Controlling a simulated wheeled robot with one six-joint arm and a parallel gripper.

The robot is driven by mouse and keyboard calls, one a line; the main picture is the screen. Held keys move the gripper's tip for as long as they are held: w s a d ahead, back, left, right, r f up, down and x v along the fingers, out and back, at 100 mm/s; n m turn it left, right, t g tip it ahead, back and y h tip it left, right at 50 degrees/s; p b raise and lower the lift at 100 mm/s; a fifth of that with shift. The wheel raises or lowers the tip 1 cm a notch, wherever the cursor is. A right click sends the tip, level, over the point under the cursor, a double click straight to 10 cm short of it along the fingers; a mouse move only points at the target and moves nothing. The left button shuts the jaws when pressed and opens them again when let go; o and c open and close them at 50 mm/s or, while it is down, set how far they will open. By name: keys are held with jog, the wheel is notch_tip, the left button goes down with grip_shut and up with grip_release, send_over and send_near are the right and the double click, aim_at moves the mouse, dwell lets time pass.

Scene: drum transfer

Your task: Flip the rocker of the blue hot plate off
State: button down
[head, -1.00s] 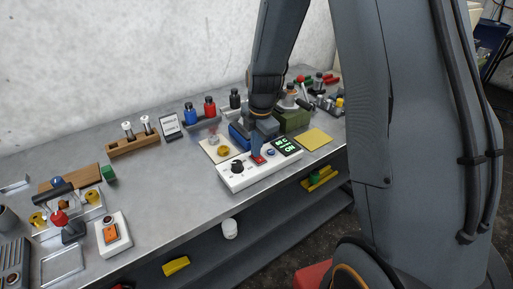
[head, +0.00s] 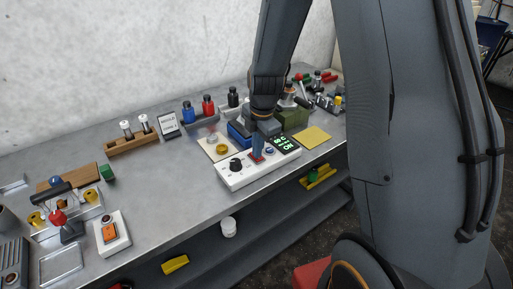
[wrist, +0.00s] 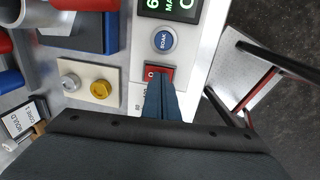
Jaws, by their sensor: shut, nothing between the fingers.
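A white control box (head: 236,178) near the front edge of the bench carries a black dial (head: 236,164), a red rocker, a blue round button (head: 269,151) and a green-lit display (head: 284,144). In the wrist view the red rocker (wrist: 152,72) shows a white mark, and its lower part is hidden by my fingers. My gripper (head: 257,156) is shut and empty, pointing down with its tips at the rocker; I cannot tell whether they press it. Behind the box is a blue block (head: 239,133), partly hidden by my arm; I cannot tell which is the hot plate.
A beige plate with a yellow knob (head: 222,149) lies left of my gripper. A green box (head: 293,118) and a yellow pad (head: 312,137) are to the right. A white box with an orange switch (head: 109,233) stands front left. The middle-left of the bench is clear.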

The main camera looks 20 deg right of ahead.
jog(key=shift+r+p, duration=0.35)
jog(key=shift+r, duration=0.1)
notch_tip(320, 180, up, 13)
jog(key=s+b, duration=0.1)
jog(key=shift+s+d, duration=0.3)
jog(key=shift+s, duration=0.1)
jog(key=shift+w+d+f+b, duration=0.1)
jog(key=shift+d+b, duration=0.05)
jog(key=shift+b, duration=0.15)
